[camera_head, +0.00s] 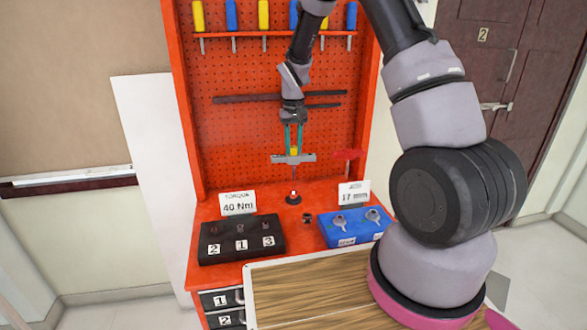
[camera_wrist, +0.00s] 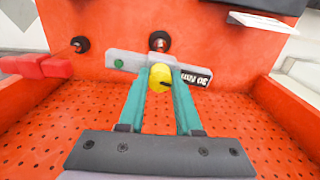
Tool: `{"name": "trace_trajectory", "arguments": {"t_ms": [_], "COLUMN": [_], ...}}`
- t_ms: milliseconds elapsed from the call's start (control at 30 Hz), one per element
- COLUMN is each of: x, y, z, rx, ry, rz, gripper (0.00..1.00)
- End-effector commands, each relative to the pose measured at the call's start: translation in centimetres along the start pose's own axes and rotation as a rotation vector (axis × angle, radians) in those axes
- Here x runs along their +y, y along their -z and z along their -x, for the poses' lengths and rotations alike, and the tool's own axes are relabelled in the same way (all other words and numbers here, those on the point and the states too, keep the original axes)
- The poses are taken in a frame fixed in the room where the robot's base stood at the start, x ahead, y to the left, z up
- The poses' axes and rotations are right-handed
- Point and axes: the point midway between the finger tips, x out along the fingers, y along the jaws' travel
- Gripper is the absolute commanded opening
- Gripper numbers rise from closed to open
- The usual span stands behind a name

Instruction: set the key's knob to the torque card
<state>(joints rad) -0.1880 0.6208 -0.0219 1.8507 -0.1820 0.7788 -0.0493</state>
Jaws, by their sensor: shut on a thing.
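The key is a grey bar (camera_head: 279,158) with a thin shaft, held upright above the red bench. My gripper (camera_head: 294,148) is shut on its yellow knob (camera_wrist: 160,78), which has a dark mark. In the wrist view the key's grey bar (camera_wrist: 126,60) carries a green dot at the left and a label (camera_wrist: 196,79) at the right reading 30 Nm. The torque card (camera_head: 238,203) reads 40 Nm; it stands at the bench's left. A black round base (camera_head: 293,199) is below the key; whether the shaft's tip touches it is unclear.
A black case (camera_head: 240,239) with places 1, 2 and 3 sits at the left. A blue box (camera_head: 352,227) with metal pieces is at the right, behind it a 17 mm card (camera_head: 354,193). A red bar (camera_head: 347,154) juts out close right of the key. The pegboard (camera_head: 240,130) stands behind.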

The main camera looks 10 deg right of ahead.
Motion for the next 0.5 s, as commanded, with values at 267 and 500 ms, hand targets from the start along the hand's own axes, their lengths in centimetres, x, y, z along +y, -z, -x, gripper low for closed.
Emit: {"name": "trace_trajectory", "arguments": {"t_ms": [267, 500], "x": [-0.06, -0.11], "y": [-0.03, -0.05], "z": [-0.02, -0.05], "rx": [-0.001, -0.001], "ry": [0.0, -0.002], "rz": [-0.044, -0.48], "gripper": [0.02, 0.02]}}
